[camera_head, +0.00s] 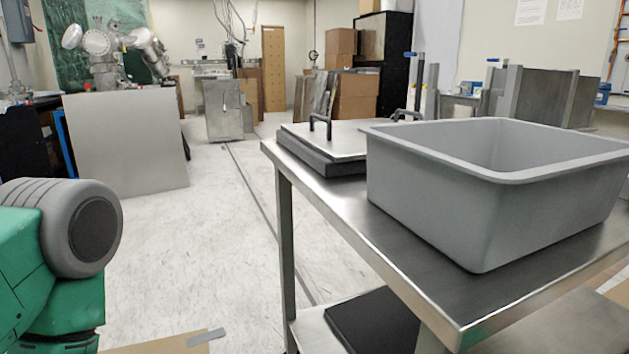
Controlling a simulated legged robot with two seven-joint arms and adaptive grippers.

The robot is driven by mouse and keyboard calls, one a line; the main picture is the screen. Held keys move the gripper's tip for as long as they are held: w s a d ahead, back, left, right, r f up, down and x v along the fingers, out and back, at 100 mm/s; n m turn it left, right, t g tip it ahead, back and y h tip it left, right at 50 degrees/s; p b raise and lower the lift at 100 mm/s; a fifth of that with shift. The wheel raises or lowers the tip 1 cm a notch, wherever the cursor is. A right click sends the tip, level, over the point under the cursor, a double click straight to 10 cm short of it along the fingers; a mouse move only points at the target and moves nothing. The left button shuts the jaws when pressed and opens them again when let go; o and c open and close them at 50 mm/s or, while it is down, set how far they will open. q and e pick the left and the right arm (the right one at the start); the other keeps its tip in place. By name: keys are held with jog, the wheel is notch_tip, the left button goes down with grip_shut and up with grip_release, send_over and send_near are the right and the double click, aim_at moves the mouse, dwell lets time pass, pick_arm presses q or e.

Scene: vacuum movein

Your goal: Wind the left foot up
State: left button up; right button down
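My left foot is not visible in this view. Neither of my grippers shows. A green and grey arm part, which appears to be mine, fills the lower left corner. Its rounded grey end stands clear of the table, with bare floor between them.
A steel table (424,268) on the right bears a grey bin (480,215) and a flat plate with black handles (330,142). A black slab (372,322) lies on its lower shelf. A large grey panel (125,140) stands at left. The floor (215,235) between is open.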

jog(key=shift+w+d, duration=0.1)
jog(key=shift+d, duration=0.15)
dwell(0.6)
